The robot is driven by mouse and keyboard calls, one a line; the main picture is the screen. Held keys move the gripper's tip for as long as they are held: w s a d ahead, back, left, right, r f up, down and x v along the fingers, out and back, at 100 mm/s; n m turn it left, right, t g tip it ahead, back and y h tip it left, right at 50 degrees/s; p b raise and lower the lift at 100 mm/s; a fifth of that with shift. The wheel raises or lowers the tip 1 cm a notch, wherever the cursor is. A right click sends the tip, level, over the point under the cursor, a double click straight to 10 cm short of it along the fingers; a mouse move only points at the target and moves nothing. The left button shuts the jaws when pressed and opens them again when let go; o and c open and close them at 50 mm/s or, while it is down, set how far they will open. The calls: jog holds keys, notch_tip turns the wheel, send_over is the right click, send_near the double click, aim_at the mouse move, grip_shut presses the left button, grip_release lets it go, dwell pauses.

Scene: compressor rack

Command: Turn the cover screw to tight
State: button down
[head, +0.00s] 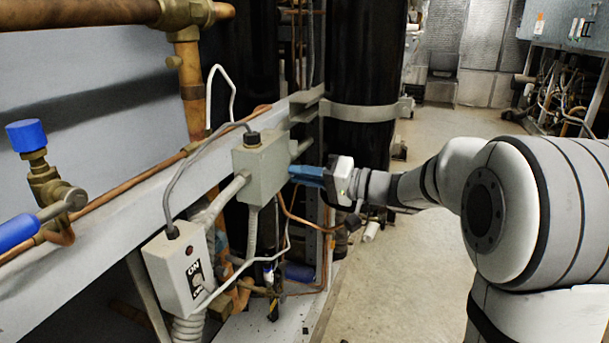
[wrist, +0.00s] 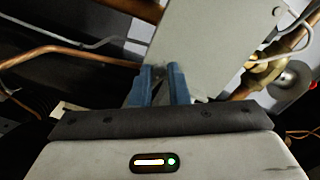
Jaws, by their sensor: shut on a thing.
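A grey-green junction box (head: 262,168) is mounted on the rail in the middle of the head view. Its flat cover (wrist: 208,42) fills the upper middle of the wrist view. My gripper (head: 300,173) reaches in from the right, with its blue fingertips against the box's right side. In the wrist view, my gripper (wrist: 160,72) has its two blue fingers close together at the cover's lower edge. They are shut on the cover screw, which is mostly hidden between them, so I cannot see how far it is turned. A small round fastener (wrist: 277,12) shows at the cover's upper right corner.
A switch box (head: 180,270) marked ON hangs below left, joined by grey conduit. A copper pipe (head: 110,195) runs along the rail. A black cylinder (head: 362,70) stands behind my gripper. Loose cables hang below the junction box. The floor (head: 430,230) at right is open.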

dwell(0.3)
jog(key=shift+m+p, duration=4.1)
jog(key=shift+m, duration=3.5)
jog(key=shift+f+m, duration=0.1)
jog(key=shift+m, duration=0.2)
jog(key=c, duration=1.4)
grip_release()
jog(key=shift+d, duration=0.1)
